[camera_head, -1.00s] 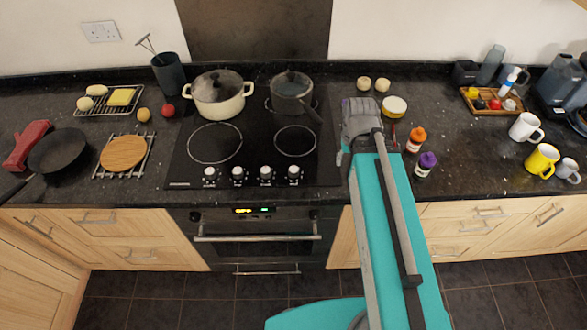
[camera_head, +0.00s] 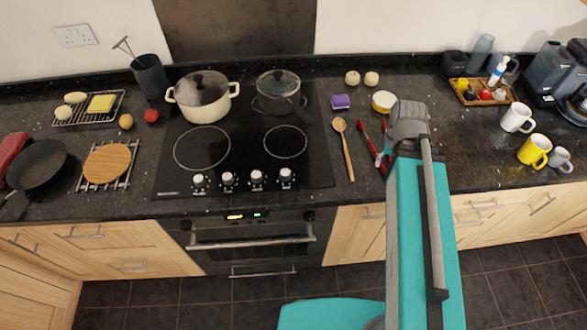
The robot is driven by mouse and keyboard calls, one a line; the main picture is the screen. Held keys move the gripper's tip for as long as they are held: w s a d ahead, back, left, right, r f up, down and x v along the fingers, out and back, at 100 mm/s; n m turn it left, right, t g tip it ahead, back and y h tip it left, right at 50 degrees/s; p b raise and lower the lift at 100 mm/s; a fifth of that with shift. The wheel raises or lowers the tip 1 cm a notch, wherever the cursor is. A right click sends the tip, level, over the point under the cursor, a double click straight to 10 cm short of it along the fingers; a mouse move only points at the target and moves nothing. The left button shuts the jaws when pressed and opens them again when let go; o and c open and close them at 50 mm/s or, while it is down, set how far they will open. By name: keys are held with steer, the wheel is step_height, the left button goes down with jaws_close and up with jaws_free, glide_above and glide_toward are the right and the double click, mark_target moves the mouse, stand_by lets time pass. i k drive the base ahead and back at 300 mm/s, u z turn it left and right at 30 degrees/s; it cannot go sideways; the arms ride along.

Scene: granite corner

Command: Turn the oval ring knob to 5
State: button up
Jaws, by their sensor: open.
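Four silver-and-black knobs stand in a row along the front of the black hob (camera_head: 240,150): leftmost (camera_head: 199,182), second (camera_head: 228,181), third (camera_head: 257,179) and rightmost (camera_head: 286,177). Their markings are too small to read, and I cannot tell which one belongs to the oval ring. Two ring outlines show on the glass behind them. My gripper (camera_head: 381,160) is mostly hidden under my arm's grey end. Only a small part shows, right of the hob, over the counter by a red-handled tool, well apart from the knobs. It is open.
A cream pot (camera_head: 203,104) and a grey saucepan (camera_head: 277,92) stand on the rear of the hob. A wooden spoon (camera_head: 346,152) and the red-handled tool (camera_head: 366,136) lie between hob and arm. An oven (camera_head: 252,243) is below. The hob's front glass is clear.

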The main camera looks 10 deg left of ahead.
mark_target(285, 175)
steer(key=z, duration=0.15)
steer(key=k, duration=1.5)
steer(key=u, duration=0.65)
steer(key=i, duration=1)
